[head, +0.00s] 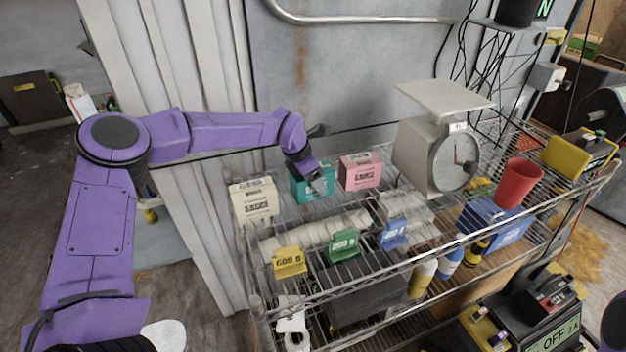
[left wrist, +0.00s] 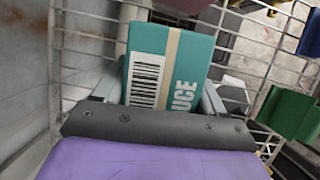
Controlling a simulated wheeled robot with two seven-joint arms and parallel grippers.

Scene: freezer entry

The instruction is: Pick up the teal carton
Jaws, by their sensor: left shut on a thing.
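The teal carton (head: 307,188) stands on the top wire shelf, between a cream carton (head: 253,200) and a pink carton (head: 361,171). My left gripper (head: 314,172) reaches down onto it from above and behind. In the left wrist view the teal carton (left wrist: 165,68), with a barcode and a tan stripe, sits between the two fingers of my left gripper (left wrist: 160,100). The fingers are shut on its sides. The head view does not show clear space under the carton. My right gripper is not seen.
A kitchen scale (head: 437,150) and a red cup (head: 518,184) stand to the right on the wire rack (head: 420,270). Yellow (head: 289,262), green (head: 343,245) and blue (head: 393,233) tags line the front. A metal wall (head: 340,80) rises behind.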

